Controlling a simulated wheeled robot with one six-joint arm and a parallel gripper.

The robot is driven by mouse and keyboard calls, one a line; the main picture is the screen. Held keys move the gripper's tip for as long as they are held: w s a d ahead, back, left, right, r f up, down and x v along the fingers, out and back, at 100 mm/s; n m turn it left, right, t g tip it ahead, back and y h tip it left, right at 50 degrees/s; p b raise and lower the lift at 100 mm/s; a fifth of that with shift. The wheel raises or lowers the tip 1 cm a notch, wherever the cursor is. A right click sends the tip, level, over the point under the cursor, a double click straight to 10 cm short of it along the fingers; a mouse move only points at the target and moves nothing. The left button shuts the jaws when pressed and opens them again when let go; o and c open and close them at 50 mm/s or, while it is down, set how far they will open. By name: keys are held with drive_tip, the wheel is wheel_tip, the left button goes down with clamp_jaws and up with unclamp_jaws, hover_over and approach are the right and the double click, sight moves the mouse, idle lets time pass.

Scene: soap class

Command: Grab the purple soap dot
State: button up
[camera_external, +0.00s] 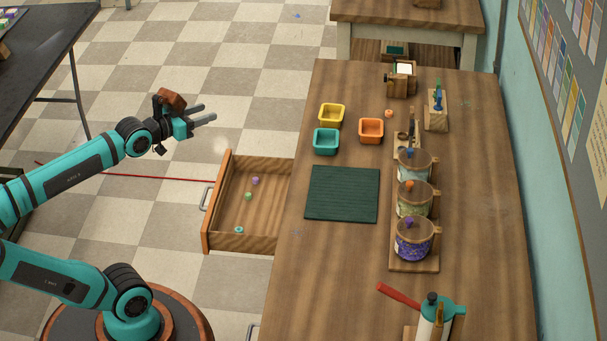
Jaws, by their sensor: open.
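A small purple soap dot (255,181) lies in the open wooden drawer (266,213), toward its far end. A green dot (248,196) lies just nearer than it, and a teal ring-like dot (239,230) lies near the drawer's front left corner. My gripper (208,114) is open and empty. It is in the air to the upper left of the drawer, over the floor, apart from the purple dot, with its fingers pointing right. Nothing hides the purple dot.
The drawer sticks out left from a long wooden table (300,290). On it are a dark green mat (342,194), yellow (331,115), teal (326,141) and orange (371,130) trays, several lidded jars (414,240) and a red-handled tool (398,294). Open floor lies left of the drawer.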

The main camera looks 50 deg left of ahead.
drive_tip(key=w+a+f+n+g+y, duration=0.1)
drive_tip(key=w+a+f+g, duration=0.15)
drive_tip(key=w+f, duration=0.3)
drive_tip(key=w+a+f+n+g, duration=0.1)
drive_tip(key=w+a+f+g, duration=0.1)
drive_tip(key=w+f+g, duration=0.4)
drive_tip(key=n+g, duration=0.2)
drive_tip(key=g, duration=0.3)
approach(255, 179)
drive_tip(key=shift+w+a+f+g, duration=0.2)
drive_tip(key=shift+w+f, duration=0.25)
drive_tip(key=shift+f, duration=0.15)
drive_tip(key=shift+w+a+f+g, duration=0.1)
drive_tip(key=shift+w+a+f, duration=0.1)
drive_tip(key=shift+w+f, duration=0.35)
drive_tip(key=x, duration=0.4)
drive_tip(key=shift+s+d+f, duration=0.3)
drive_tip(key=shift+s, duration=0.05)
drive_tip(key=shift+w+a+f, duration=0.1)
drive_tip(key=shift+w+f, duration=0.05)
drive_tip(key=shift+f, duration=0.45)
drive_tip(key=shift+c, duration=0.2)
clamp_jaws()
